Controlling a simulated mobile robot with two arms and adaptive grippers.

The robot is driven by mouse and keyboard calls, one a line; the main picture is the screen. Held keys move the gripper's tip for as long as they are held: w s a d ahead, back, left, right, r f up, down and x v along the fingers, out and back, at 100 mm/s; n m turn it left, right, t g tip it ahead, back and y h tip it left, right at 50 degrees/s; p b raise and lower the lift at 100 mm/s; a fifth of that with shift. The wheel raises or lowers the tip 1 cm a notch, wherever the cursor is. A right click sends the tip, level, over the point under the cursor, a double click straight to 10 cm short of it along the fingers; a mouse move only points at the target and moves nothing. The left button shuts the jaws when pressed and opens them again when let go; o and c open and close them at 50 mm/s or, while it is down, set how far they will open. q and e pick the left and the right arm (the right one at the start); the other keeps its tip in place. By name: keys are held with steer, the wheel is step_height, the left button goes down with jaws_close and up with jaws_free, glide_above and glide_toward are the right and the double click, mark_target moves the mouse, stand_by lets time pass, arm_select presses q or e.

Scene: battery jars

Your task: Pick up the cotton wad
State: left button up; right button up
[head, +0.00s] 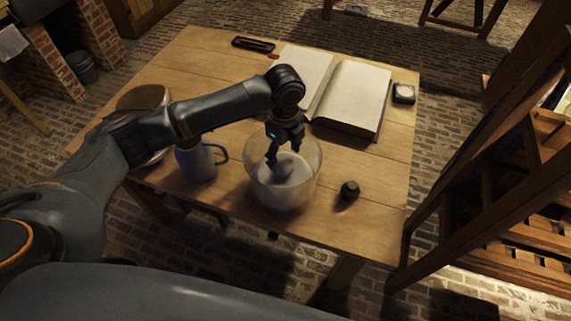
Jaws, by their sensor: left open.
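A clear glass jar (256,187) stands near the front of the wooden table. It holds pale, whitish material (284,191) low inside. A small rounded pale lump (285,168) shows on top, below my fingers; it may be the cotton wad, but I cannot tell it clearly from the rest. My left gripper (284,156) points down into the jar's mouth with its fingers open, just above the lump. I cannot tell whether the fingers touch it. My right gripper is not in view.
A blue-grey mug (196,163) stands left of the jar, with a round bowl-like vessel (146,97) behind my arm. A small dark object (349,190) lies right of the jar. An open book (352,96) lies behind. The table's right front is mostly clear.

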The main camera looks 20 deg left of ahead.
mark_target(285, 163)
arm_select(q)
step_height(285, 163, down, 4)
steer(key=shift+d+r+p, duration=0.1)
steer(key=shift+r+p, duration=0.1)
steer(key=shift+p, duration=0.1)
steer(key=shift+f, duration=0.25)
steer(key=shift+c, duration=0.6)
steer(key=c, duration=0.8)
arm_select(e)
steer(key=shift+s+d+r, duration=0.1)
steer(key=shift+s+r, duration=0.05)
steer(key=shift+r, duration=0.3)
